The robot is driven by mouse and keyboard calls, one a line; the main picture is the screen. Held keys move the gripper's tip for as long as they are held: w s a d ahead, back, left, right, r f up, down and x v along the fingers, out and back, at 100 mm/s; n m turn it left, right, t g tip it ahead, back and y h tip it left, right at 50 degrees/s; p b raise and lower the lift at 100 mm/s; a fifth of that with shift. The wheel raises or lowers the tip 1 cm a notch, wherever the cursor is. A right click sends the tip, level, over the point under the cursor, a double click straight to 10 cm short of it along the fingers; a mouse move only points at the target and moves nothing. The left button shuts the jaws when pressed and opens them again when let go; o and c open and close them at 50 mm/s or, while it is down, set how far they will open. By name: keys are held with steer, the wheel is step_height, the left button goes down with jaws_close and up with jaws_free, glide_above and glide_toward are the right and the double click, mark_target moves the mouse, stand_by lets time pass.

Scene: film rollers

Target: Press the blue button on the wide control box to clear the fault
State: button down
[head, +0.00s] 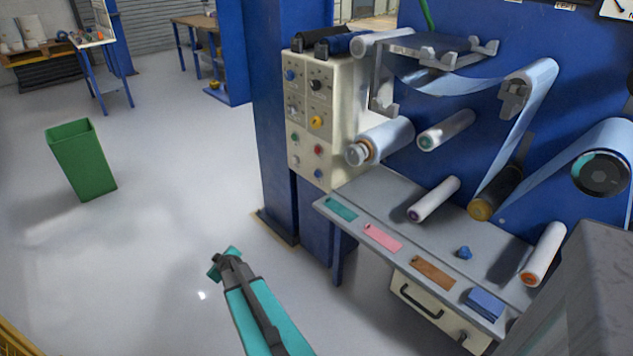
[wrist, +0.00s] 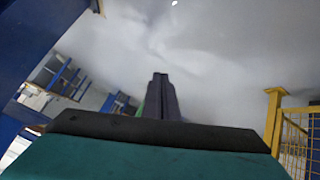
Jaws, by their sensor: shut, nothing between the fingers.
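The cream control box (head: 340,100) is mounted beside the blue column, with its panel facing left and toward me. Black, yellow, green, red and white controls share the panel. My gripper (head: 224,260) is teal and dark grey, low over the floor, in front of and below the box and well apart from it. In the wrist view its dark fingers (wrist: 160,95) are together and empty. The control box cannot be made out in the wrist view.
A grey shelf (head: 385,200) with coloured tags and white rollers juts out right of my gripper. The blue column (head: 270,130) stands left of the box. A green bin (head: 82,160) stands on the open floor at left. A yellow fence (wrist: 293,130) shows in the wrist view.

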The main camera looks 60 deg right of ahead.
mark_target(317, 174)
steer(key=s+d+r+m+t+h+b, duration=0.1)
steer(key=d+r+h+b, duration=0.15)
steer(key=d, duration=0.65)
steer(key=d+r+h+b, duration=0.1)
steer(key=d+r+h, duration=0.25)
steer(key=d, duration=0.65)
steer(key=s+d+r+h+b, duration=0.1)
steer(key=s+d+r, duration=0.2)
steer(key=d, duration=0.2)
steer(key=s+d+r+m+g+h+b, duration=0.1)
steer(key=s+d+r+h, duration=0.1)
steer(key=d, duration=0.4)
steer(key=s+d+r+m+g+h+b, duration=0.1)
steer(key=s+d+r+h, duration=0.1)
steer(key=s+d+r, duration=0.2)
steer(key=shift+s+d+b, duration=0.4)
steer(key=shift+s+d, duration=0.25)
steer(key=shift+d, duration=0.55)
steer(key=shift+d, duration=0.15)
steer(key=s+d+b, duration=0.2)
steer(key=d+b, duration=0.5)
steer(key=d, duration=0.1)
steer(key=shift+s+b, duration=0.35)
steer(key=shift+b, duration=0.05)
steer(key=shift+d+r, duration=0.1)
steer(key=shift+d, duration=0.05)
steer(key=shift+s+d, duration=0.15)
steer(key=shift+d, duration=0.1)
